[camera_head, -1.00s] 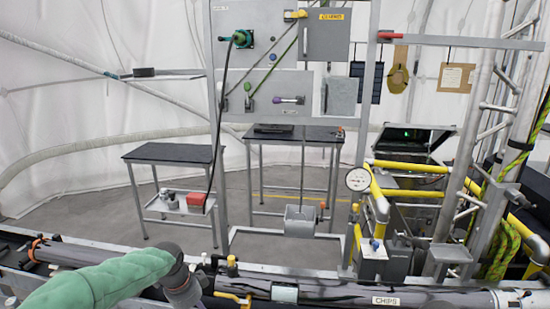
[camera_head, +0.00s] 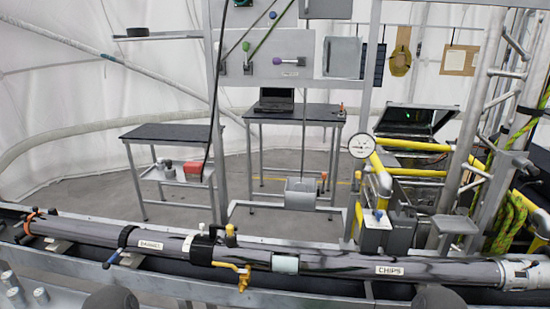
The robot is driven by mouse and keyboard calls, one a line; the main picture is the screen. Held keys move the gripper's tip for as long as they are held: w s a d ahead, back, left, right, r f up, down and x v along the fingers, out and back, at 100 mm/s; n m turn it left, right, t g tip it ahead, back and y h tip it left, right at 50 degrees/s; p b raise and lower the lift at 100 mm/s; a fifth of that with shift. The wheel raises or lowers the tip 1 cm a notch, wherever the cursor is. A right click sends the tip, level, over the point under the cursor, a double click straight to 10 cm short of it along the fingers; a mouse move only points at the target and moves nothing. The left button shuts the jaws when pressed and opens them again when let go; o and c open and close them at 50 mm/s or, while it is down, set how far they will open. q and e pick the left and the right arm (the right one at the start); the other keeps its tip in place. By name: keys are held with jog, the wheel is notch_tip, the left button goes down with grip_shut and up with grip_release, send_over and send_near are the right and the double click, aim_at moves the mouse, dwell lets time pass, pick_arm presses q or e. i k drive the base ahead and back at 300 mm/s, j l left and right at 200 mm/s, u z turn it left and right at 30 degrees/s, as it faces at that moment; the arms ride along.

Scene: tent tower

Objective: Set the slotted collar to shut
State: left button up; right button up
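A long dark grey tube (camera_head: 340,265) lies across the front in a trough, with a label that seems to read BARREL at left and CHIPS at right. A black collar (camera_head: 203,249) wraps the tube left of the middle, beside a small white patch. A pale band (camera_head: 285,264) sits right of it. I cannot tell for sure which of these is the slotted collar, nor make out a slot or its setting. A yellow lever (camera_head: 240,272) hangs at the tube's front between them. Neither of my grippers shows; only dark rounded parts, seemingly mine, show at the bottom edge.
A black-and-yellow knob (camera_head: 231,236) stands above the tube. A blue-tipped handle (camera_head: 112,258) sticks out at left. A pressure gauge (camera_head: 361,145) and yellow pipes stand at right. A metal frame with panels rises behind. Dark tables (camera_head: 296,113) stand farther back.

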aim_at(531, 284)
jog(key=z, duration=1.75)
jog(key=i+l, duration=0.75)
jog(key=l, duration=0.1)
